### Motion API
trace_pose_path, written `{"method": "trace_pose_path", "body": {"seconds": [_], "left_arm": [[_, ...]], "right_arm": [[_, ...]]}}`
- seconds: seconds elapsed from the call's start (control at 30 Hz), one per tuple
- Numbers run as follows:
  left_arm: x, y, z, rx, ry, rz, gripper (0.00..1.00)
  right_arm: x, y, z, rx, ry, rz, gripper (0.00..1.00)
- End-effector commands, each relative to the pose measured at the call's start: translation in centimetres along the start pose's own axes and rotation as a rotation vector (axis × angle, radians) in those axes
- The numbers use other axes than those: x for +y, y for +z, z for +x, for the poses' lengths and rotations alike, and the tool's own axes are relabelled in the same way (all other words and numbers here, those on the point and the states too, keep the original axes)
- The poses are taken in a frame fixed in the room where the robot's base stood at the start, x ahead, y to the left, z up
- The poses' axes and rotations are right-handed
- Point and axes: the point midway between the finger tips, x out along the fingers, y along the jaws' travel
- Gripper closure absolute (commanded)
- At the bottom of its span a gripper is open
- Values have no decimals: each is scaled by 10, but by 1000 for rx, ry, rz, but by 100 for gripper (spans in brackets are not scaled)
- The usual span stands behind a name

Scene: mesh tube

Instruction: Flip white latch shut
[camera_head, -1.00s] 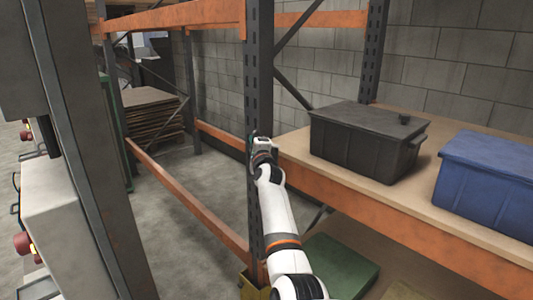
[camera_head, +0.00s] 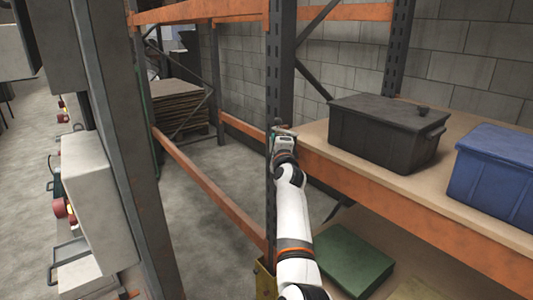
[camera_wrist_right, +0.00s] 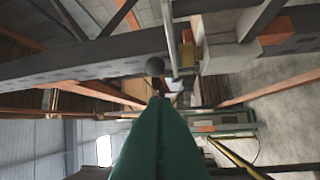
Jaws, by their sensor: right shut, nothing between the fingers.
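I cannot make out a white latch for certain in either view. My right gripper (camera_head: 281,131) is at the end of the white arm, in front of the dark rack post, near the orange shelf beam. In the wrist view its shut green fingers (camera_wrist_right: 158,105) point up the picture with nothing between them. My left gripper is not in view.
A pale box (camera_head: 95,195) with red knobs and grey handles stands at the left, beside a grey post (camera_head: 118,120). A black bin (camera_head: 385,133) and a blue bin (camera_head: 495,175) sit on the shelf (camera_head: 455,140). A green box (camera_head: 350,258) lies below. Open floor shows between the racks.

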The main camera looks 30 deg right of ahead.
Motion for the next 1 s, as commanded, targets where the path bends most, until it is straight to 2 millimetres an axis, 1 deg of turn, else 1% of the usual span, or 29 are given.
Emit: {"method": "trace_pose_path", "body": {"seconds": [0.03, 0.07, 0.27, 0.33, 0.4, 0.6, 1.0], "left_arm": [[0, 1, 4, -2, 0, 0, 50], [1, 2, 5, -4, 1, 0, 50], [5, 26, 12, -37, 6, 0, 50], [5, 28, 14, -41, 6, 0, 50], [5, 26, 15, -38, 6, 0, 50], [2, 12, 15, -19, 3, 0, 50], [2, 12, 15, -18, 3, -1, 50]], "right_arm": [[-3, -7, -8, 2, 1, 6, 100], [-4, -11, -12, 2, 0, 5, 100], [-8, -31, -39, 0, 0, 3, 100], [-9, -36, -45, 1, 1, 3, 100], [-9, -40, -49, 0, 0, 3, 100], [-8, -43, -53, -1, -1, 1, 100], [-8, -43, -53, 0, 0, 1, 100]]}}
